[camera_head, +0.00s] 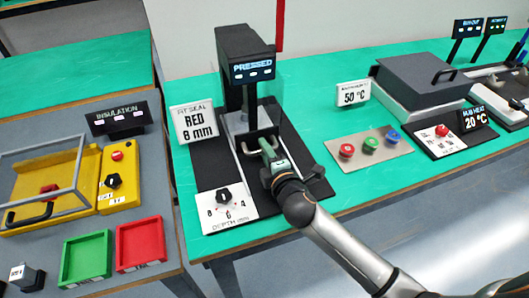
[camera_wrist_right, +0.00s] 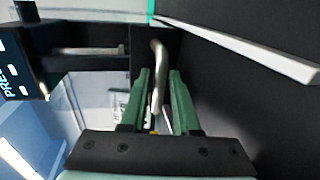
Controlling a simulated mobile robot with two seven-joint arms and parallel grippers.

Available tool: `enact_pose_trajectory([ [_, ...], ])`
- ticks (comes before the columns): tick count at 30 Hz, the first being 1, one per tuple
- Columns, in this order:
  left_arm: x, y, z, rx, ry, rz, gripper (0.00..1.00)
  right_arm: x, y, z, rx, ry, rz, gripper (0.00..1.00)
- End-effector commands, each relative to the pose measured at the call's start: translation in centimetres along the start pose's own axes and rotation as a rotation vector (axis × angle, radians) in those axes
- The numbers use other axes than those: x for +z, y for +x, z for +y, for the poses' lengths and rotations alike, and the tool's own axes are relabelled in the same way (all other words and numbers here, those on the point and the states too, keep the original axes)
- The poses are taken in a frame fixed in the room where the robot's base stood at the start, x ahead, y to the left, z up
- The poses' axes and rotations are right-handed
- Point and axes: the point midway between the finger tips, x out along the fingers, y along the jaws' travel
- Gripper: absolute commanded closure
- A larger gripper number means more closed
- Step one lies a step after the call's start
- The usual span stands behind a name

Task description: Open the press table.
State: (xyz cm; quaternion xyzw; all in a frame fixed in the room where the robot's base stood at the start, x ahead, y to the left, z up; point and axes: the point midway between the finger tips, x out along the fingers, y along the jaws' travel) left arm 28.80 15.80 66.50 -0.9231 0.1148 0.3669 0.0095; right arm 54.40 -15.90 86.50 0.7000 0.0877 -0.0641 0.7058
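The press (camera_head: 240,45) is a dark column whose display (camera_head: 253,71) reads "PRESSED". At its foot is the press table, a grey plate with a metal bar handle (camera_head: 246,150) at its front. My right gripper (camera_head: 268,147) is at this handle. In the right wrist view my right gripper (camera_wrist_right: 158,80) has its two green fingers on either side of the metal handle (camera_wrist_right: 157,62). A gap shows between the right-hand finger and the bar, so the fingers look open around it. My left gripper is in neither view.
A button panel (camera_head: 368,148) and a dark lidded box (camera_head: 425,80) stand to the right. The yellow insulation station (camera_head: 45,185) and green and red trays are at left.

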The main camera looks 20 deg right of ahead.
Motion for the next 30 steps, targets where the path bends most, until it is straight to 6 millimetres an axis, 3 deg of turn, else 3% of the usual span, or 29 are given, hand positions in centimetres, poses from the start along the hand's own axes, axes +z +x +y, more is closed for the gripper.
enact_pose_trajectory([
  [10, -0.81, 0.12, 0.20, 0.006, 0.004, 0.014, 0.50, -0.04, 0.38, 0.05, 0.000, 0.000, 0.001, 0.70],
  [18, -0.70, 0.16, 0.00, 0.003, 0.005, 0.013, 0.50, -0.03, 0.36, 0.03, 0.000, 0.001, 0.000, 1.00],
  [30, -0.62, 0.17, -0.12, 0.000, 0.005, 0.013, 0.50, -0.02, 0.34, -0.01, -0.001, 0.000, 0.000, 1.00],
])
